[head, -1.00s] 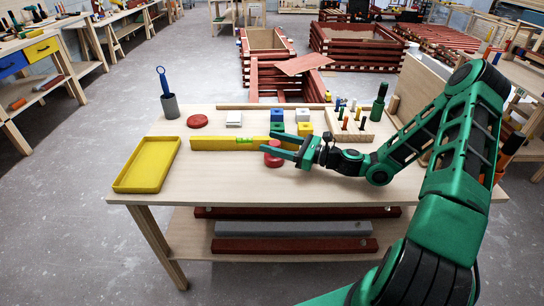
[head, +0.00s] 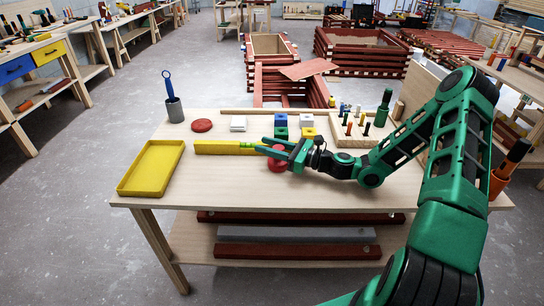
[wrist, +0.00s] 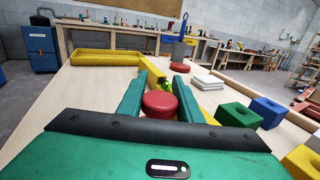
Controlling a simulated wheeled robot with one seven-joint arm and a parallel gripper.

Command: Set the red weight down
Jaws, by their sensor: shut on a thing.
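My gripper (head: 260,145) is shut on the red weight (head: 278,161), a round red piece over the middle of the table. In the wrist view the red weight (wrist: 160,105) sits between the two green fingers. Its underside is hidden, so I cannot tell whether it touches the tabletop. A yellow spirit level (head: 222,147) lies just behind and to the left of the fingers; its right part is hidden by my gripper.
A yellow tray (head: 150,170) is at the table's left. The front of the table (head: 250,193) is bare.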

